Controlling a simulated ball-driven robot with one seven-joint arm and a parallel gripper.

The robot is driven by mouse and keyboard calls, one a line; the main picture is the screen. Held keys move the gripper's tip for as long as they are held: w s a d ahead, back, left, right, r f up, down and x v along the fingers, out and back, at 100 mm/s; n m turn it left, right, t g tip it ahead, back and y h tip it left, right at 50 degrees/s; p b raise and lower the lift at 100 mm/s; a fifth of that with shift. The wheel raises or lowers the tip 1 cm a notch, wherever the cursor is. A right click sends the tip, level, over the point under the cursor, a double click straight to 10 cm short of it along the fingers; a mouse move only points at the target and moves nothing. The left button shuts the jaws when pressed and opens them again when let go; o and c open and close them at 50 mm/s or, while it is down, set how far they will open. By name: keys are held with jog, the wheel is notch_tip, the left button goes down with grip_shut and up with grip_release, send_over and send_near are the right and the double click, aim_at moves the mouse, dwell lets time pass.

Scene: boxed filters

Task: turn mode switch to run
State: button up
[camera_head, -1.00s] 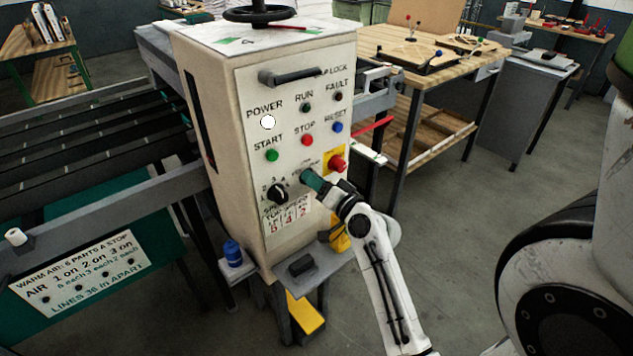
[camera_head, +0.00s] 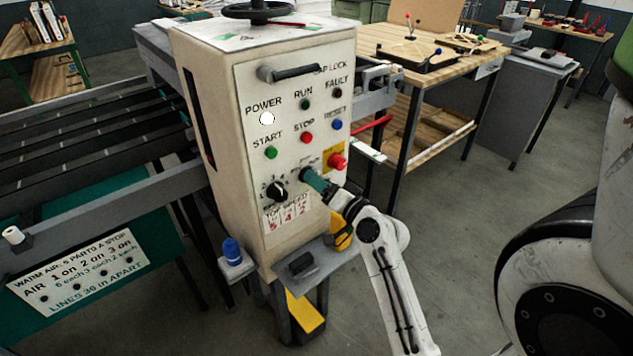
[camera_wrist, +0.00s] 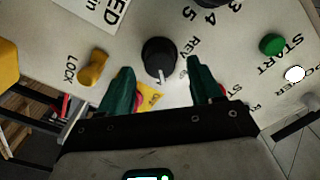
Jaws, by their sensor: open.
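The mode switch appears to be the black round knob (camera_wrist: 158,54) with a white pointer line in the wrist view. The line points toward the bottom of that picture, slightly right. My gripper (camera_wrist: 160,68) is open, with one green finger on each side of the knob; I cannot tell whether they touch it. In the head view my gripper (camera_head: 312,180) is at the lower panel (camera_head: 322,112) of the beige cabinet and mostly covers this knob. The lettering around it is partly hidden, so its marked position is unreadable.
A black numbered speed knob (camera_head: 277,191) is just left of my gripper. The red emergency button (camera_head: 337,161) is close on the right. The green start button (camera_head: 271,153) and red stop button (camera_head: 306,138) are above. A small shelf (camera_head: 325,258) juts out below.

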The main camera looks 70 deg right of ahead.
jog(key=b+v, duration=0.2)
jog(key=v, duration=0.6)
jog(key=shift+s+a, duration=0.15)
jog(key=shift+s, duration=0.1)
jog(key=w+a+f+n+g+y, duration=0.2)
jog(key=w+a+f+n+y, duration=0.15)
jog(key=a+f+y, duration=0.35)
jog(key=w+a+f+n+g+y, duration=0.3)
jog(key=a+f+n, duration=0.2)
jog(key=a, duration=0.5)
jog(key=s+a+f+n+g, duration=0.6)
jog(key=s+a+f+g, duration=0.1)
jog(key=s+a+g, duration=0.2)
jog(key=shift+s+a+h, duration=0.25)
jog(key=shift+a+h, duration=0.05)
jog(key=shift+a, duration=0.1)
jog(key=shift+n, duration=0.25)
jog(key=shift+c, duration=0.5)
